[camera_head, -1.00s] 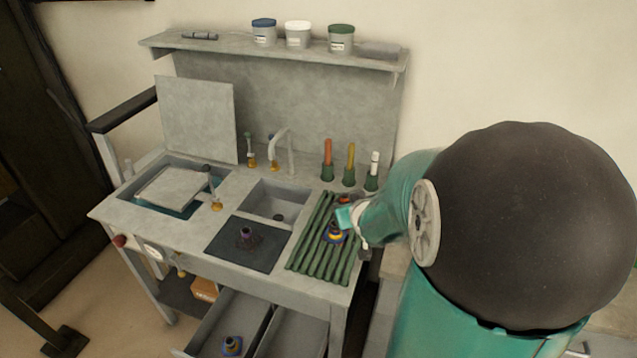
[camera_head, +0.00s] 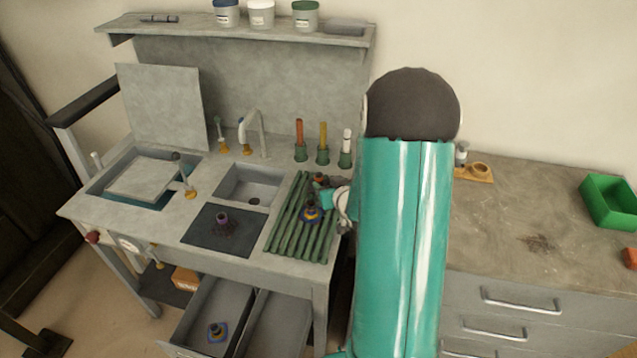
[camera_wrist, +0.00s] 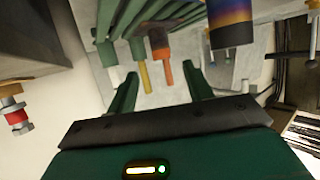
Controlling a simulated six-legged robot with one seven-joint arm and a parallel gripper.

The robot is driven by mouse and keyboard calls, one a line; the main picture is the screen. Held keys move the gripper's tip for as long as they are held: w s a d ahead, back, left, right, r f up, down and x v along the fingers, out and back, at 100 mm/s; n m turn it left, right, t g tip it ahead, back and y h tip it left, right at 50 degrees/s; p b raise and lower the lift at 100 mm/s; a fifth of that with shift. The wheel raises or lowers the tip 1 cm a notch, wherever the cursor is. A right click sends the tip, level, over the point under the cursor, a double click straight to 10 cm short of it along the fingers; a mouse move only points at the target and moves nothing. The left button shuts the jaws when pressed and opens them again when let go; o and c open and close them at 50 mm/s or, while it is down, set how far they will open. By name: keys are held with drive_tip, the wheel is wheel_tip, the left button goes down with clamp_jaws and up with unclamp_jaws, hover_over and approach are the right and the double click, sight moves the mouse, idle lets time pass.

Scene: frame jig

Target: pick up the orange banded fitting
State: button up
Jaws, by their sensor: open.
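A banded fitting with a blue base and yellow-orange ring (camera_head: 311,213) stands on the green slatted rack (camera_head: 290,238). A cylinder with dark blue, orange and purple bands (camera_wrist: 230,22), which looks like this fitting, is cut off by the top edge of the wrist view. My gripper is open and empty in the wrist view (camera_wrist: 163,88); the cylinder is outside its fingers, at upper right. In the head view my gripper (camera_head: 320,196) is over the rack, close beside the fitting; its fingertips are hard to make out there.
A dark object with a red top (camera_head: 319,179) sits at the rack's back. Orange (camera_head: 299,132), yellow (camera_head: 323,135) and white-topped (camera_head: 346,142) tubes stand behind. Other fittings are on the dark mat (camera_head: 223,222) and in the open drawer (camera_head: 217,332).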

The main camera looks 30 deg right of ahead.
sight(319, 175)
drive_tip(key=x, duration=0.5)
drive_tip(key=shift+w+r, duration=0.25)
drive_tip(key=shift+w, duration=0.05)
clamp_jaws()
